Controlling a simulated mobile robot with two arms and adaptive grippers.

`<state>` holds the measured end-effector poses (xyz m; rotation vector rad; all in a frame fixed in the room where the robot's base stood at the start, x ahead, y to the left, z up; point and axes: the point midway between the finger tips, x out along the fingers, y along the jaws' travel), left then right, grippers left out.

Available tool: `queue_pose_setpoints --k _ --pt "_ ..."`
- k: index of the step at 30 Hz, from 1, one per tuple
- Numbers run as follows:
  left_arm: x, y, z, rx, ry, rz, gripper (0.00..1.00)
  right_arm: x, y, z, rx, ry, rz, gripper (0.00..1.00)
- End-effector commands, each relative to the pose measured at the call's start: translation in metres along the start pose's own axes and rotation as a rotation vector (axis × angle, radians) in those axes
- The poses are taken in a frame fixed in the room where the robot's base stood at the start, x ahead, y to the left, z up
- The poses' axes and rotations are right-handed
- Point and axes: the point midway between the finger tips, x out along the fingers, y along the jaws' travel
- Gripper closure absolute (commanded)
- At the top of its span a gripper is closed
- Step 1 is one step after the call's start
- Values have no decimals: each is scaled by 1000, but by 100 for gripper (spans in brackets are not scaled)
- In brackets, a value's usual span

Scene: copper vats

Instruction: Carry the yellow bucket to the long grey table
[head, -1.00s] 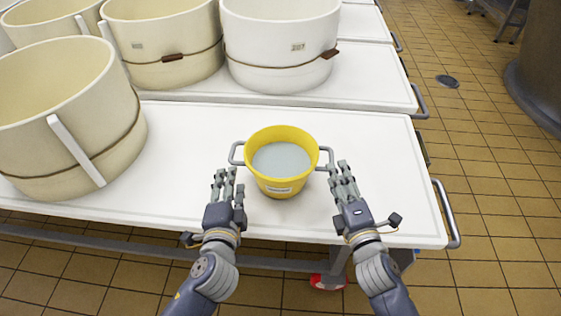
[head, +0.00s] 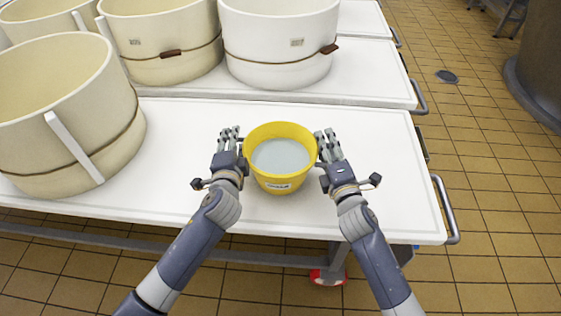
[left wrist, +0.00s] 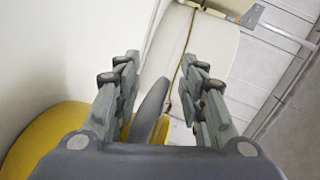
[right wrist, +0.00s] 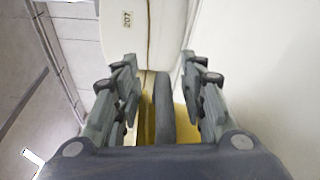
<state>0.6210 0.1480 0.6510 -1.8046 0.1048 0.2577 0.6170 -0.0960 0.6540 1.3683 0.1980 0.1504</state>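The yellow bucket (head: 280,184) stands upright on a white-topped table (head: 390,200), with pale grey contents inside. My left gripper (head: 229,136) is at the bucket's left side and my right gripper (head: 325,142) at its right side. In the left wrist view a grey bucket handle (left wrist: 151,105) lies between the open fingers. In the right wrist view the other grey handle (right wrist: 164,105) lies between the open fingers. In the head view the hands hide both handles. I cannot make out a long grey table.
A large cream vat (head: 60,110) stands to the left on the same table. Another cream vat (head: 165,45) and a white vat (head: 280,45) stand on the table behind. A metal rail (head: 446,210) is at the table's right end. Tiled floor (head: 490,180) lies open to the right.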

Motion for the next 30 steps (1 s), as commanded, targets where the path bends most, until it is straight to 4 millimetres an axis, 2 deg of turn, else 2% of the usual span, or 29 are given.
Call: queue_pose_setpoints --k 4,12,13,18,30 --pt "4 0 0 0 1 -1 62 8 0 0 1 1 0 62" --pt "4 0 0 -1 1 -1 62 8 0 0 1 0 0 62" --pt "4 0 0 -1 1 -1 65 8 0 0 1 0 0 64" --pt "4 -1 0 -1 1 -2 100 8 0 0 1 0 0 100" --pt "4 -1 -1 -4 3 -1 100 8 -4 0 -5 -1 -9 100"
